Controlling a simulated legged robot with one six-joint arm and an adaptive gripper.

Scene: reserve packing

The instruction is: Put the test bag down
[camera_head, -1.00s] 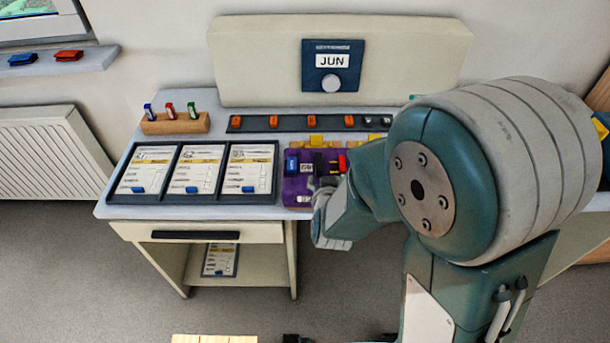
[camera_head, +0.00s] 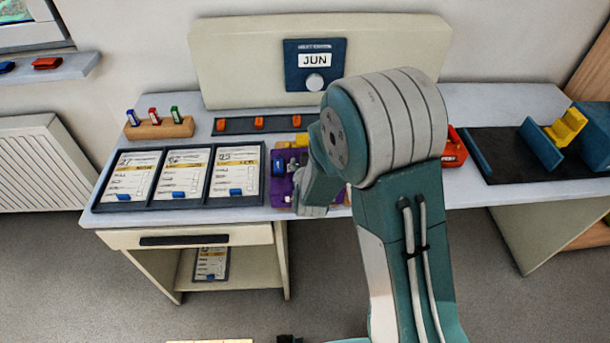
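I cannot make out which thing is the test bag. A purple mat or tray (camera_head: 283,186) lies near the front edge of the desk, right of the three cards. A blue piece (camera_head: 279,167) sits at its left, and a yellow piece (camera_head: 300,140) stands at its back edge. My gripper (camera_head: 300,190) is over the right part of the purple area. My own arm covers most of it, so its fingers and anything between them are hidden.
A black tray (camera_head: 104,207) holds three cards at the left. Behind it, a wooden block (camera_head: 160,129) holds three coloured clips. A dark strip (camera_head: 237,126) carries orange pieces. A dial panel (camera_head: 315,65) reads JUN. A yellow object (camera_head: 566,127) stands at the right on a dark mat (camera_head: 500,165).

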